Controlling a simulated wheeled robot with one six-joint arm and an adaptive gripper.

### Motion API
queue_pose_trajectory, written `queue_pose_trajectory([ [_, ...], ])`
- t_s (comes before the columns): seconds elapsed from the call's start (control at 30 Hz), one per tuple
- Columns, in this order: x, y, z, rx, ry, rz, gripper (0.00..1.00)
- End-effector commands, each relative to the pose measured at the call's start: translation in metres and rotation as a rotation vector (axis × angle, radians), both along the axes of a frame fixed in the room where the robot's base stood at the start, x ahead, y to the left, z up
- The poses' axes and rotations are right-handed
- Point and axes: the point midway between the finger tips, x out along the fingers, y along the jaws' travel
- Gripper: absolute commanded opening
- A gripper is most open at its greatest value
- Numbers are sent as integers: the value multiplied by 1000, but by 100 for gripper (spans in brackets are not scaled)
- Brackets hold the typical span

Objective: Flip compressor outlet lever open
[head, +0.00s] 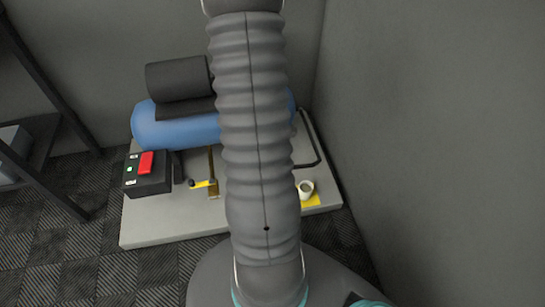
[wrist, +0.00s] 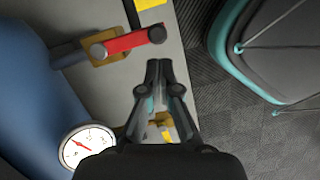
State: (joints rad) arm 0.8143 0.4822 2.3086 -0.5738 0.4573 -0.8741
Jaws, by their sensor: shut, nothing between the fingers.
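A red lever (wrist: 130,42) with a dark round end sits on a brass valve body (wrist: 104,58) beside the blue compressor tank (wrist: 28,90) in the wrist view. My gripper (wrist: 160,64) is shut and empty, its fingertips just below the lever's free right end in the picture; I cannot tell whether they touch. Another brass valve with a yellow lever (wrist: 167,134) is partly hidden behind my gripper. That kind of yellow lever also shows in the head view (head: 203,184). There my arm hides the gripper and the red lever. Which lever is the outlet is not marked.
A dial gauge (wrist: 88,146) is at the tank. In the head view, a switch box (head: 147,178) with a red switch and a cup (head: 305,188) stand on the grey base plate (head: 160,229). A wall (head: 440,130) rises at right, a rack (head: 40,150) at left.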

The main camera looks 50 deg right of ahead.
Motion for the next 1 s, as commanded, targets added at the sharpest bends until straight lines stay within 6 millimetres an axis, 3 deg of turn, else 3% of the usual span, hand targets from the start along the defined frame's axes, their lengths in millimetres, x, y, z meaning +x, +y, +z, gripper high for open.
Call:
queue_pose_trajectory([
  [0.03,2,2,17,-1,-1,3,0],
  [0.4,11,10,53,-2,-3,8,0],
  [1.0,11,12,57,0,-2,8,0],
])
